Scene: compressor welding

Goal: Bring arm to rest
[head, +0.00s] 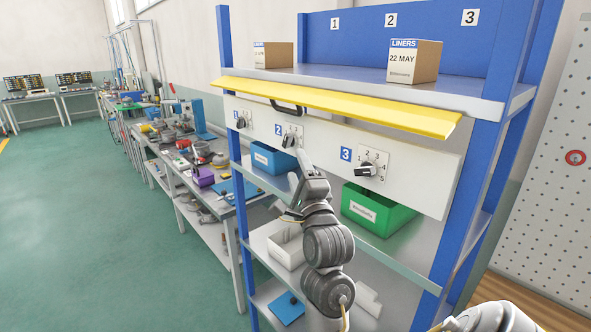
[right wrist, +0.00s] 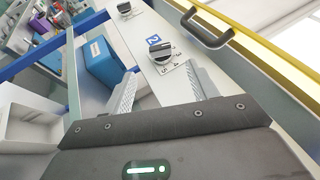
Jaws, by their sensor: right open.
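My right gripper (head: 297,172) is open in front of the white panel of the blue shelf rack. In the right wrist view, its two fingers (right wrist: 160,70) stand apart, with nothing held between them. Knob 2 (right wrist: 163,54) lies just beyond the fingertips, roughly between them; I cannot tell the exact gap. Knob 2 (head: 289,141) also shows just above the gripper in the head view. Knob 1 (head: 241,122) is to its left and knob 3 (head: 366,170) to its right. My left gripper is not in view.
A yellow flap (head: 340,106) with a black handle (head: 286,108) juts out above the knobs. Below are a blue bin (head: 270,160) and a green bin (head: 377,210). Cardboard boxes (head: 413,62) stand on top. Open green floor (head: 90,230) lies at the left, beside cluttered workbenches.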

